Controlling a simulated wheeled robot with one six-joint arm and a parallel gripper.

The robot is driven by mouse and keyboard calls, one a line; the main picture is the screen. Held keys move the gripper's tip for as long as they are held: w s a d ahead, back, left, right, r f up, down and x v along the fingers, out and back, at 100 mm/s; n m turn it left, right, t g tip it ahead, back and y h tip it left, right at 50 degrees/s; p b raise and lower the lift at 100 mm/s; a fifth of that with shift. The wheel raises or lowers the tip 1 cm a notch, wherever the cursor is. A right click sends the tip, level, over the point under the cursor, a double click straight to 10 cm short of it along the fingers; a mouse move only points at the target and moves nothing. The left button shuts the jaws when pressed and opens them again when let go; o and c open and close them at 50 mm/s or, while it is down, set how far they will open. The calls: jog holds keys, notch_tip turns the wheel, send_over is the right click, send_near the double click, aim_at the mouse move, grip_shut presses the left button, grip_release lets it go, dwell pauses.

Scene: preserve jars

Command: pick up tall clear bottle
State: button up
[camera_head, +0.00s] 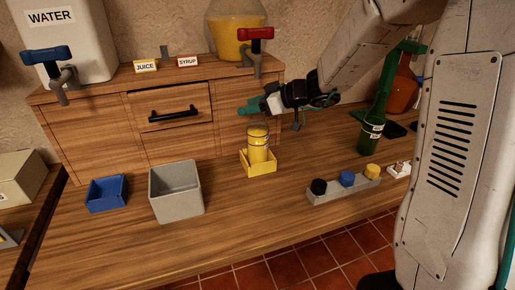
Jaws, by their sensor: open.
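I cannot make out a tall clear bottle in the head view. A jar with yellow contents (258,146) stands in a small yellow tray (259,169) near the middle. My gripper (250,108) has teal fingertips and points left, above and behind the yellow jar, in front of the wooden cabinet. It looks empty and open. It is well to the left of the green bottle. My arm hides part of the right side.
A grey bin (176,204) and a blue bin (107,195) stand at the left. A grey rack (342,192) holds black, blue and yellow caps. An orange-brown bottle (402,88) is behind the green one. A wooden cabinet (82,135) with taps lines the back.

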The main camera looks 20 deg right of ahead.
grip_shut()
dwell(1.4)
